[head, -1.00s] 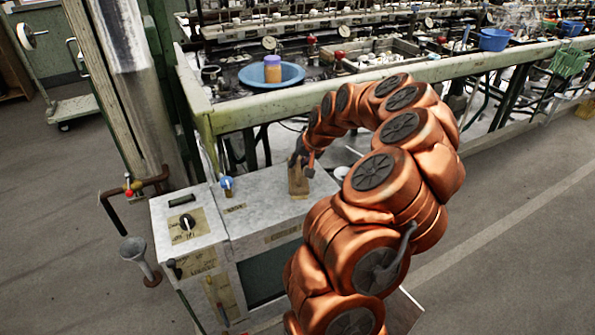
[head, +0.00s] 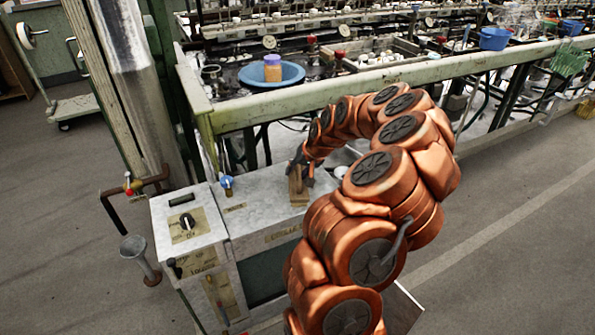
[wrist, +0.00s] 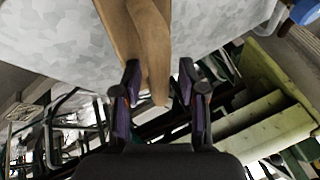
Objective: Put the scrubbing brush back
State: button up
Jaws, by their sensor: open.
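The scrubbing brush (head: 296,190) is a brown wooden piece lying on the grey top of the cabinet (head: 258,215), near its back edge. In the wrist view its long wooden handle (wrist: 152,45) runs down from the top of the picture, with a paler tan strip beside it. My gripper (head: 304,168) is at the brush's far end in the head view. In the wrist view my gripper (wrist: 160,90) is open, with a finger on each side of the handle's end. I cannot tell whether either finger touches it. The bristles are not visible.
A blue basin (head: 290,77) with an orange and purple jar (head: 272,68) stands on the reeling bench behind. The green bench rail (head: 285,103) runs close behind the cabinet. A blue-handled valve (head: 227,184) rises at the cabinet's back. Open floor lies right.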

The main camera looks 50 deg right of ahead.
jog(key=shift+r, duration=0.15)
jog(key=v, duration=1.2)
jog(key=s+a+r+n+g+y, duration=0.1)
jog(key=s+a+r+n+g, duration=0.15)
jog(key=a, duration=1.15)
jog(key=s+a+r+n+g+y, duration=0.15)
jog(key=a+n, duration=0.25)
jog(key=a, duration=0.9)
jog(key=s+a+f+n+g+h, duration=0.1)
jog(key=s+a, duration=0.4)
jog(key=s, duration=0.5)
jog(key=s+a+f+n+g+h, duration=0.1)
jog(key=s+a+f+g, duration=0.2)
jog(key=s, duration=0.8)
jog(key=a+g, duration=0.1)
jog(key=a, duration=0.1)
jog(key=shift+a+n+h, duration=0.35)
jog(key=shift+f, duration=0.15)
